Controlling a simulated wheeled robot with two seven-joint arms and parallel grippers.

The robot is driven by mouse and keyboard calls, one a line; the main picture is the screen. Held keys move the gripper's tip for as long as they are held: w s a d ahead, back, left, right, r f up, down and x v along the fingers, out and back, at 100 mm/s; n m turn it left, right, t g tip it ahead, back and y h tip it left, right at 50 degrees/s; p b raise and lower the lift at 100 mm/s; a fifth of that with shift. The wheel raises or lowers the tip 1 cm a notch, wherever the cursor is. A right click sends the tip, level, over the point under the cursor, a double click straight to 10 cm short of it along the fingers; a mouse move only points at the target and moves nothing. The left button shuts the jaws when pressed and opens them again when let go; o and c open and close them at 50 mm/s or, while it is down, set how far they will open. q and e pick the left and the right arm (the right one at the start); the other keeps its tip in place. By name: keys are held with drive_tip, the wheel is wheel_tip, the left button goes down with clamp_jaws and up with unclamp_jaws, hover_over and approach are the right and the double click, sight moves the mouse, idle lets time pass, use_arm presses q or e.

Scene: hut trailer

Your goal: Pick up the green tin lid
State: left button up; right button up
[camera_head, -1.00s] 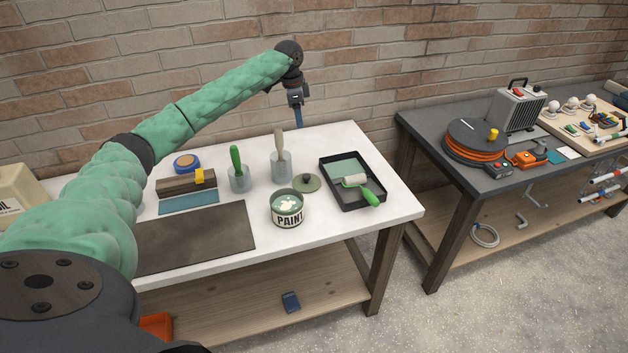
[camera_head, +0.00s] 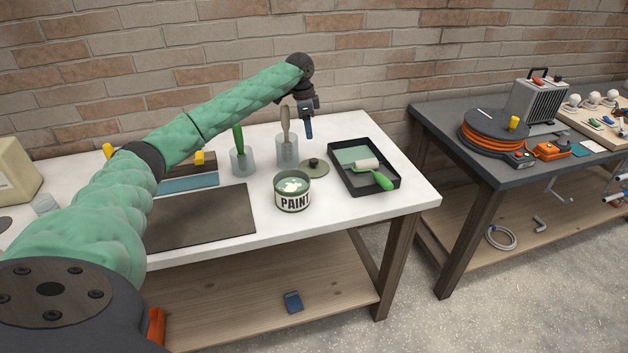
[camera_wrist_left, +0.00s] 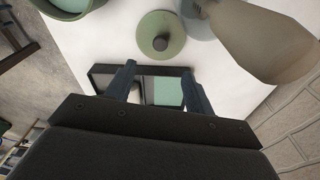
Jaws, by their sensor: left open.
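The green tin lid (camera_head: 314,168) is a flat round disc with a dark knob, lying on the white table (camera_head: 232,222) just behind and right of the paint tin (camera_head: 292,192). In the left wrist view the lid (camera_wrist_left: 172,32) shows whole at the top centre, beyond the fingertips. My left gripper (camera_head: 309,131) points down above the table, above and behind the lid and apart from it. In the left wrist view its two fingers (camera_wrist_left: 162,72) are spread with nothing held between them. My right gripper is not in view.
A brush stands in a clear pot (camera_head: 287,150) close left of the lid, its handle near my gripper. A green-handled brush pot (camera_head: 242,162) stands farther left. A black paint tray (camera_head: 340,151) with a roller (camera_head: 374,174) lies to the right. A brick wall (camera_head: 370,60) is behind.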

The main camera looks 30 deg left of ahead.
use_arm(q)
drive_tip(key=b, duration=0.4)
hover_over(313, 160)
drive_tip(key=s+a, duration=0.1)
wheel_tip(313, 160, down, 6)
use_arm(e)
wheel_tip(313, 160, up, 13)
use_arm(q)
drive_tip(key=shift+w+f+p, duration=0.1)
drive_tip(key=shift+f+p, duration=0.2)
drive_tip(key=shift+f, duration=0.8)
drive_tip(key=f, duration=0.1)
drive_tip(key=f+p, duration=0.1)
drive_tip(key=w+d+f+p, duration=0.1)
drive_tip(key=f, duration=0.1)
drive_tip(key=shift+f, duration=0.5)
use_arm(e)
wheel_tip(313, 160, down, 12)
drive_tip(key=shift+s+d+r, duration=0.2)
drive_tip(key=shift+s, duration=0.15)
use_arm(q)
drive_tip(key=c, duration=1)
